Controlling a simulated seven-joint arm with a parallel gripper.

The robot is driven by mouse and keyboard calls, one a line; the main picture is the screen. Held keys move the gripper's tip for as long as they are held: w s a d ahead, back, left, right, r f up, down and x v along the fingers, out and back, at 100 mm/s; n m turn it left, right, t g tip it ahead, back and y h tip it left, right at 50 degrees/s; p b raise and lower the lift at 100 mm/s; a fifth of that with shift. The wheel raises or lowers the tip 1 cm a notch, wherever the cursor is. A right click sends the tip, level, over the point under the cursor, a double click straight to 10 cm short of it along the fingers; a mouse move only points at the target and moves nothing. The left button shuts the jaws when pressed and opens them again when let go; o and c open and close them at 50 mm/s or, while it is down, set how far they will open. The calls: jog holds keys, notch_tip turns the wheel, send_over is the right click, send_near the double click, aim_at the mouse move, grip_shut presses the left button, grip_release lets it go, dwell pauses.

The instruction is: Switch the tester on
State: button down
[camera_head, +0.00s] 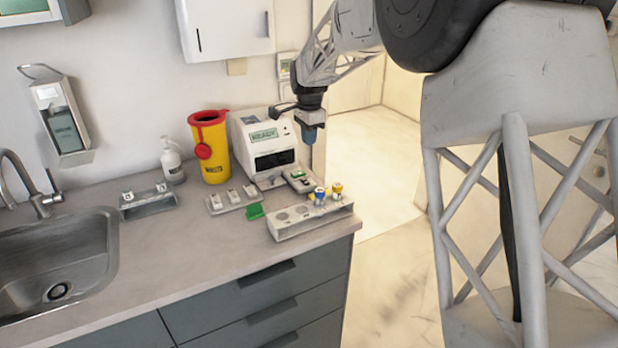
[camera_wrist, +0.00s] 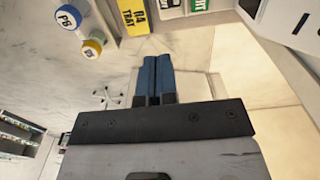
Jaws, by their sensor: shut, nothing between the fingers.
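A white boxy tester (camera_head: 262,148) stands at the back right of the counter. Its green display seems to read READY, and a dark window is below it. In the wrist view the blue fingers (camera_wrist: 152,72) are together, and a white housing (camera_wrist: 290,22) is at top right.
A rack (camera_head: 311,221) with blue- and yellow-capped tubes stands at the counter's front right. A small tray (camera_head: 232,203), a green piece (camera_head: 255,212), a yellow bin with a red lid (camera_head: 209,150), a pump bottle (camera_head: 172,160) and a sink (camera_head: 60,262) are further left.

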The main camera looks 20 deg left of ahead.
aim_at(309, 183)
dwell(0.4)
notch_tip(309, 183, down, 14)
dwell(0.8)
jog(key=shift+f, duration=0.15)
dwell(0.4)
jog(key=shift+r, duration=0.25)
jog(key=shift+r, duration=0.5)
jog(key=shift+r, duration=0.1)
dwell(0.5)
jog(key=shift+s+d+r, duration=0.1)
jog(key=shift+d+r, duration=0.05)
jog(key=shift+r, duration=0.65)
notch_tip(309, 183, up, 12)
jog(key=s+d, duration=0.1)
jog(key=shift+s+d, duration=0.3)
jog(key=shift+s, duration=0.05)
